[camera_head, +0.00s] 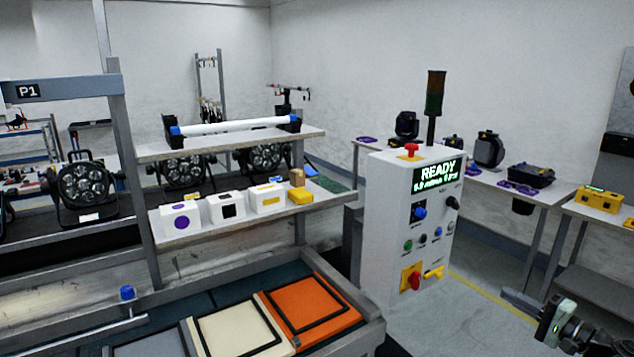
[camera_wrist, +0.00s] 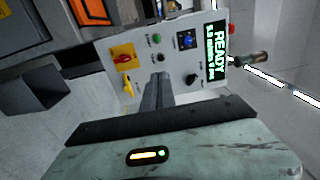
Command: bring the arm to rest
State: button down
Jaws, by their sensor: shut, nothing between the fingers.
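My gripper (camera_head: 510,295) is at the lower right of the head view, with part of my arm behind it. In the wrist view its dark fingers (camera_wrist: 158,78) are together with nothing between them. They point toward the white control cabinet (camera_head: 385,220), whose panel also fills the upper middle of the wrist view (camera_wrist: 172,72). The fingers cover a small part of that panel. In the head view my gripper stands apart from the cabinet, to its right. The cabinet's green display (camera_head: 438,176) reads READY.
A shelf (camera_head: 330,192) with white boxes stands left of the cabinet. Below it lie orange (camera_head: 352,318), cream and grey framed panels. A side table (camera_head: 545,190) carries stage lights and a black case. A yellow case (camera_head: 598,199) is farther right. Floor shows between cabinet and gripper.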

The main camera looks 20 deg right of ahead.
jog(key=w+a+r+n+g+y+p, duration=0.1)
jog(key=w+a+n+g+y+p, duration=0.25)
jog(key=w+a, duration=1.15)
jog(key=w+a+f+n+g+y, duration=0.1)
jog(key=w+a+n+g+y, duration=0.15)
jog(key=a, duration=0.75)
jog(key=w+a+f+n+g+y, duration=0.2)
jog(key=w+a, duration=0.1)
jog(key=a, duration=0.7)
jog(key=s+a+f+n+g+h+p, duration=0.1)
jog(key=s+a+f+n+g+h, duration=0.25)
jog(key=a, duration=0.75)
jog(key=a+f+n+g+h+p, duration=0.15)
jog(key=a+f+g, duration=0.35)
jog(key=a, duration=0.6)
notch_tip(320, 180, down, 5)
jog(key=s+a+n+h, duration=0.1)
jog(key=s+n+h, duration=0.1)
jog(key=s+h, duration=0.1)
jog(key=d+f+h, duration=0.2)
jog(key=d+h, duration=0.2)
jog(key=d, duration=0.4)
jog(key=shift+s+d+f+g+h, duration=0.2)
jog(key=shift+s+d+g+h, duration=0.1)
jog(key=shift+s+d+g, duration=0.15)
jog(key=c, duration=2.1)
grip_release()
jog(key=shift+c, duration=0.2)
